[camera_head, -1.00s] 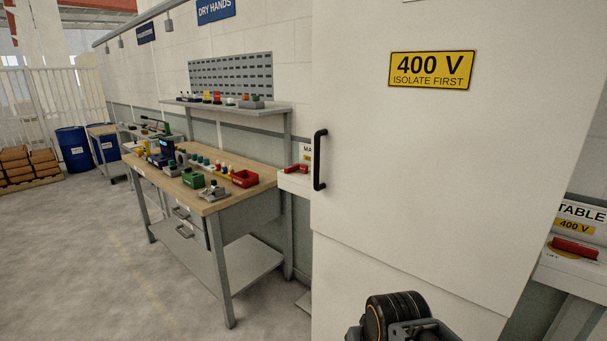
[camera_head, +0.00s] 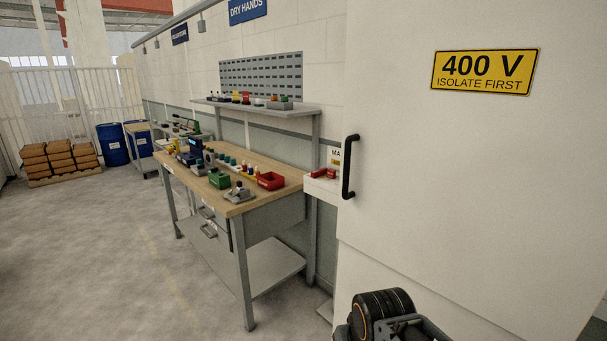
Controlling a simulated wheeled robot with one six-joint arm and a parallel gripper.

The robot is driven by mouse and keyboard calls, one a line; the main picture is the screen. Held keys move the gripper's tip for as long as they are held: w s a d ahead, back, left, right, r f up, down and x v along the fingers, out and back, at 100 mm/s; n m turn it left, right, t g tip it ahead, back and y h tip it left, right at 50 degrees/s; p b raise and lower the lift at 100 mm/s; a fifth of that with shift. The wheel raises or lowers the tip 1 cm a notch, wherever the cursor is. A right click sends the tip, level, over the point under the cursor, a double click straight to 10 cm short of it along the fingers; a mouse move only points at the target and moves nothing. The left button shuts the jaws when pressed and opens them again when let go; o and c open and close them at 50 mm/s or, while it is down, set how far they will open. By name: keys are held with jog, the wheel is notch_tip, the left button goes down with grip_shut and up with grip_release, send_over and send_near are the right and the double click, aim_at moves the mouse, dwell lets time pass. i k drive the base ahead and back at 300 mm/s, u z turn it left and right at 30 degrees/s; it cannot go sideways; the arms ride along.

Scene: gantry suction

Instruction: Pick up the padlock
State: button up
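I cannot make out a padlock for certain in the head view. Small items, too small to tell apart, stand on the wooden-topped workbench (camera_head: 269,195), among them a green bin (camera_head: 219,179) and a red bin (camera_head: 270,181). A small red object (camera_head: 322,173) sits on a white box beside the cabinet; its shape is unclear. A dark, rounded part of my arm shows at the bottom right. My gripper's fingers are not in view.
A tall white cabinet (camera_head: 440,190) with a black handle (camera_head: 349,166) fills the right side, close by. A shelf (camera_head: 262,107) with small items hangs above the bench. Blue drums (camera_head: 113,145) and a loaded pallet (camera_head: 62,177) stand far left. The floor (camera_head: 100,260) at left is clear.

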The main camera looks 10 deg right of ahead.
aim_at(331, 173)
jog(key=u, duration=0.55)
jog(key=i, duration=2.2)
jog(key=z, duration=0.6)
